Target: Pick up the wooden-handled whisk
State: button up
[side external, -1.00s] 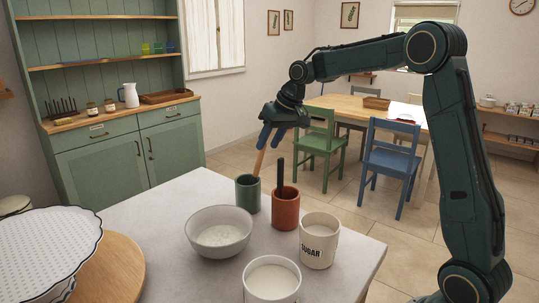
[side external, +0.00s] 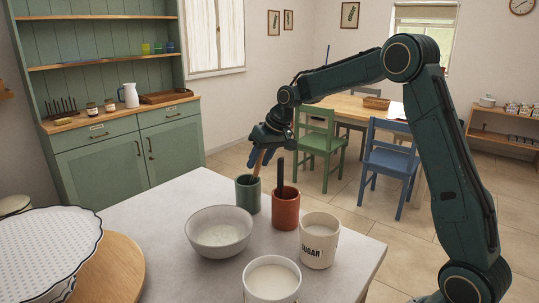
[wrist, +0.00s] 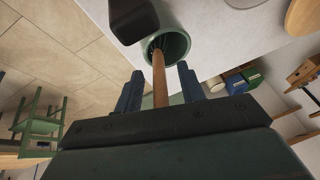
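The whisk's wooden handle (side external: 259,163) stands slightly tilted out of a green cup (side external: 248,196) on the grey-white table. In the wrist view the handle (wrist: 159,80) rises from the green cup (wrist: 178,46), where dark wires show inside. My gripper (side external: 259,158) is above the cup with its blue fingers pointing down around the upper handle. In the wrist view my gripper (wrist: 159,84) is open; the handle is between the fingers, with a gap on each side. The whisk's lower end is mostly hidden in the cup.
Close right stands a terracotta cup (side external: 286,209) with a dark upright handle (side external: 281,174). A white bowl (side external: 219,232), a sugar jar (side external: 319,241) and another white container (side external: 272,281) are nearer. A dark blocky shape (wrist: 133,18) sits beside the cup in the wrist view.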

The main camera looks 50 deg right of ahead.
jog(key=shift+f, duration=0.15)
dwell(0.3)
grip_shut()
notch_tip(320, 180, up, 18)
dwell(1.0)
dwell(0.7)
